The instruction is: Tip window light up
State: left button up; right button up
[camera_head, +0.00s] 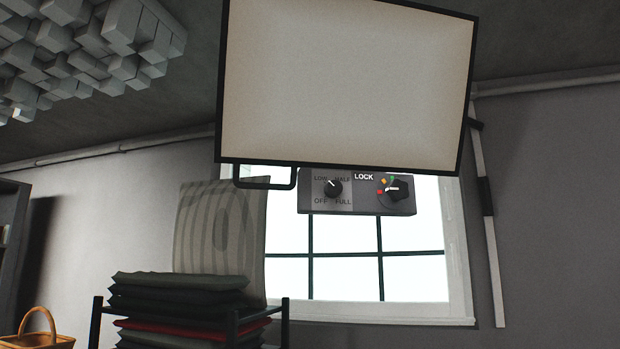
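A large rectangular light panel (345,80) with a pale face and a black frame hangs high in front of the window (345,260). It is slightly tilted in the picture. A black handle (265,186) sticks down from its lower left edge. A grey control box (357,192) sits under the panel, with a left knob (333,188) marked OFF, LOW, HALF and FULL, and a right knob (398,189) under the word LOCK with coloured marks beside it. Neither of my grippers shows in the head view.
A black rack (284,320) with folded dark cloths (175,290) stands at lower left, a striped panel (222,240) behind it. A wicker basket (38,338) is at the bottom left corner. A pale pole (489,230) stands right of the window. Grey blocks (90,50) cover the upper left ceiling.

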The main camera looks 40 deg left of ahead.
aim_at(369, 85)
jog(key=j+z, duration=0.35)
jog(key=j, duration=2.45)
